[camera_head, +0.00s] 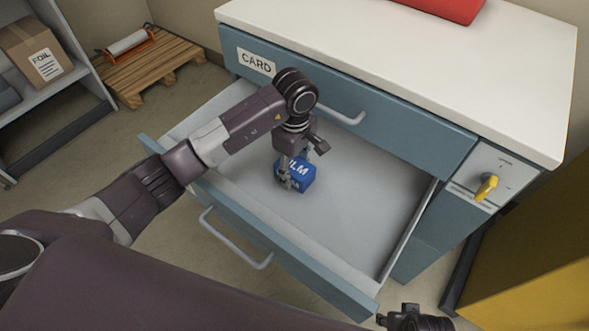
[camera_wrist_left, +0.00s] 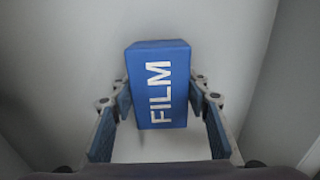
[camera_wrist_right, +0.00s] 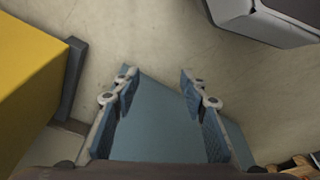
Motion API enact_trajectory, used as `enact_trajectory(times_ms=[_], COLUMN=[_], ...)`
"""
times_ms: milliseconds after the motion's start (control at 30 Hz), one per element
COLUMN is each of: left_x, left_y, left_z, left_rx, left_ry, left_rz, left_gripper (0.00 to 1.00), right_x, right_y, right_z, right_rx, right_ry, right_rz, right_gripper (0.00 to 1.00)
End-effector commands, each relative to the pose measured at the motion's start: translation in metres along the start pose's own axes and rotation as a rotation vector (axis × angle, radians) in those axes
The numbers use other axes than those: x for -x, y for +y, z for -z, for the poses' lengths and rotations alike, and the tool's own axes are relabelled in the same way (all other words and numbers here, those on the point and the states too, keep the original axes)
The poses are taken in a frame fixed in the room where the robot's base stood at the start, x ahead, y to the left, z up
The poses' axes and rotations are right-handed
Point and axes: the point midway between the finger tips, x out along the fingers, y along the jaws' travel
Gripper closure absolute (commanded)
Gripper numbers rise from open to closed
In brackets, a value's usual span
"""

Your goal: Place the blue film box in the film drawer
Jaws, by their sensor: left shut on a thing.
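The blue film box (camera_head: 297,177) is inside the open lower drawer (camera_head: 345,215), near its middle. Its white FILM lettering faces the camera in the left wrist view (camera_wrist_left: 160,90). My left gripper (camera_head: 290,170) reaches down into the drawer and is shut on the box, one finger on each side. Whether the box touches the drawer floor is hard to tell. My right gripper (camera_wrist_right: 155,90) is open and empty in the right wrist view, above the floor and a blue-grey panel. Only part of it shows at the bottom right of the head view.
The closed drawer labelled CARD (camera_head: 256,61) is above the open one. A red object (camera_head: 445,8) lies on the white top.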

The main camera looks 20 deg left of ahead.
Motion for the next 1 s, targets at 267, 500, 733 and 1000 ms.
enact_trajectory(times_ms=[267, 500, 733, 1000], left_x=[-0.002, -0.002, 0.0, 0.05], left_y=[0.0, 0.0, 0.0, 0.001], left_z=[0.0, 0.0, 0.0, 0.002], left_rx=[0.0, 0.0, 0.0, -0.001], left_ry=[0.001, 0.001, 0.0, 0.003], left_rz=[0.0, 0.0, 0.0, -0.004], left_gripper=[0.51, 0.4, 0.4, 0.4], right_x=[0.007, 0.007, 0.007, -0.017], right_y=[0.0, 0.0, 0.0, 0.0], right_z=[0.005, 0.005, 0.005, -0.011], right_rx=[0.0, 0.0, 0.0, 0.002], right_ry=[0.009, 0.009, 0.009, -0.014], right_rz=[0.0, 0.0, 0.0, 0.001], right_gripper=[0.6, 0.6, 0.6, 0.6])
